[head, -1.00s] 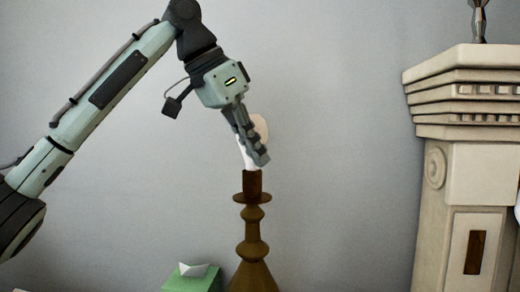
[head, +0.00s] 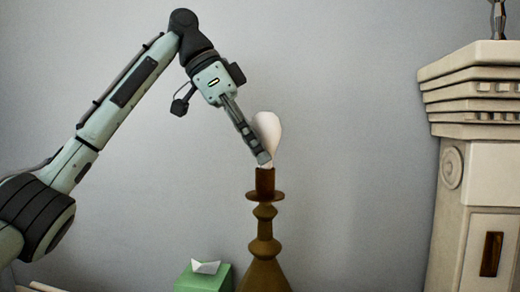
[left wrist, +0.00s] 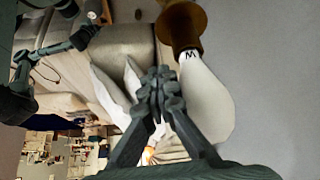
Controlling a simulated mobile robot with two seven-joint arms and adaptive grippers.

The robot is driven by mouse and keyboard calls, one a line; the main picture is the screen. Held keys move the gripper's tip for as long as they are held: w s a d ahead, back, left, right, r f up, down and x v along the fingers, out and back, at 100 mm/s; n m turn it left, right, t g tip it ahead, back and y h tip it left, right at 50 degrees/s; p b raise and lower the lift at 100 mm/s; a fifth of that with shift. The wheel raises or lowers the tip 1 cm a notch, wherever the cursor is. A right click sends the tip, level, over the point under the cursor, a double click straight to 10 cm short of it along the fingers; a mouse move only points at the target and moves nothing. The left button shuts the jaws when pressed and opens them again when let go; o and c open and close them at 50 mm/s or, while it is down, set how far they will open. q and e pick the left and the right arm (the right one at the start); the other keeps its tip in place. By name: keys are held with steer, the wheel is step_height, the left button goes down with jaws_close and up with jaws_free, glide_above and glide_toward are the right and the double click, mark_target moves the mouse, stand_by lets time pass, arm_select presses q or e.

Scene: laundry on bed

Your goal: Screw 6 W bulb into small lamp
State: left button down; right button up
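The white bulb (head: 267,138) stands upright, narrow end down, at the brown socket (head: 265,182) of the brown turned lamp (head: 264,249). In the left wrist view the bulb (left wrist: 208,105) shows a dark "W" near its neck, and its narrow end meets the socket (left wrist: 182,25). I cannot tell how deep it sits. My left gripper (head: 264,160) is beside the bulb, on its left in the head view. In the left wrist view its fingertips (left wrist: 160,85) meet with nothing visible between them. My right gripper is not in the head view.
A green tissue box (head: 204,278) stands left of the lamp base. A pale carved column-like piece of furniture (head: 470,180) is at the right. The grey wall behind is bare. One of my arm parts shows at the upper left of the left wrist view.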

arm_select(q)
steer(key=shift+w+a+m+g, duration=0.15)
steer(key=shift+a+m+g, duration=0.25)
steer(key=shift+m, duration=0.45)
steer(key=shift+w+a+m+g, duration=0.2)
steer(key=shift+m+g, duration=0.3)
steer(key=shift+m, duration=0.35)
steer(key=shift+w+a+m+g+y, duration=0.25)
steer(key=shift+m+g, duration=0.2)
steer(key=shift+m, duration=0.4)
steer(key=shift+w+a+m+g+y, duration=0.2)
steer(key=shift+m+g, duration=0.25)
steer(key=shift+m, duration=0.4)
